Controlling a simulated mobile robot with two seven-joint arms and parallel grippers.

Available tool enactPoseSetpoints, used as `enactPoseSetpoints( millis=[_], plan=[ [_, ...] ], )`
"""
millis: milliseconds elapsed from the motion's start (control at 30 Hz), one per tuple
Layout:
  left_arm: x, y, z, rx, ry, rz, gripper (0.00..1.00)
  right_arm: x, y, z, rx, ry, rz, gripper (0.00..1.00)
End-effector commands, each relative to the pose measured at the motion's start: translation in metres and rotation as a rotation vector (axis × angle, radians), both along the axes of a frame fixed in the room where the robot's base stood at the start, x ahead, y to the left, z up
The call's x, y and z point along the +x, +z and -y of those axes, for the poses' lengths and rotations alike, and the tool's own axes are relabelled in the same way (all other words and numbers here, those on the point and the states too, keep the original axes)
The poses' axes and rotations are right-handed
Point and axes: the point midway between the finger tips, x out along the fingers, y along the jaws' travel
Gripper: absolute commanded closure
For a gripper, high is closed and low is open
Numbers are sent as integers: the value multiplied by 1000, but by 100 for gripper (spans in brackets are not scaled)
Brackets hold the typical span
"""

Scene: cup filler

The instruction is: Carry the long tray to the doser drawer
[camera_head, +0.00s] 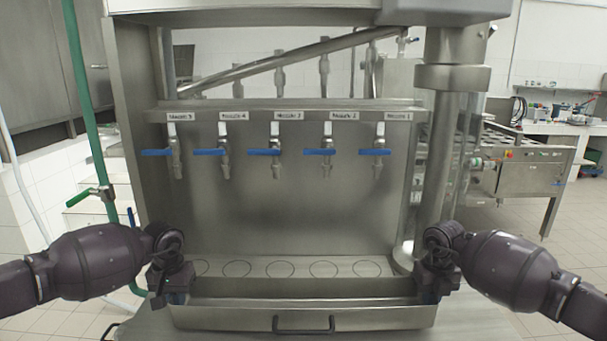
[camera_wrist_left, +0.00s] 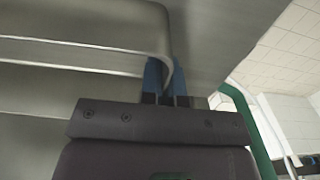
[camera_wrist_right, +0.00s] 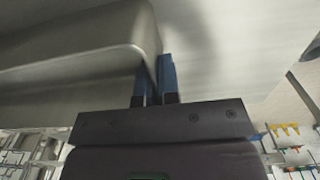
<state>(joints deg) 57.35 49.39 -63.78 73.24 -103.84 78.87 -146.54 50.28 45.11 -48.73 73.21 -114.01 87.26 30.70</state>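The long tray (camera_head: 230,317) is a shallow grey metal tray. It lies level across the front of the filling machine in the head view, and the circle-marked surface (camera_head: 280,268) is just behind it. My left gripper (camera_head: 172,290) is at its left end, and in the left wrist view the blue fingers (camera_wrist_left: 166,80) close around its rim (camera_wrist_left: 80,48). My right gripper (camera_head: 437,288) is at its right end, with the blue fingers (camera_wrist_right: 156,80) on either side of its wall (camera_wrist_right: 80,65). Whether the tray rests on anything is hidden.
A black handle (camera_head: 303,325) shows at the tray's front, middle. Several nozzles with blue levers (camera_head: 275,152) hang above. A thick steel column (camera_head: 440,160) stands at the right, and a green pipe (camera_head: 92,130) at the left. Another steel machine (camera_head: 530,170) stands farther back right.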

Motion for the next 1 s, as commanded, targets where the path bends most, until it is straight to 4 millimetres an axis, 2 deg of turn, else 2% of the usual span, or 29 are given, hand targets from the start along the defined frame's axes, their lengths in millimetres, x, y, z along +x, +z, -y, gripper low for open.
enactPoseSetpoints(
  millis=[167,367,1000],
  plan=[
    [5,1,-1,1,2,2,100,5,1,0,0,-1,2,100],
    [1,1,-1,1,0,1,100,1,1,1,-1,0,2,100],
    [-48,1,-1,1,0,2,100,-48,1,1,-1,0,1,100]
  ],
)
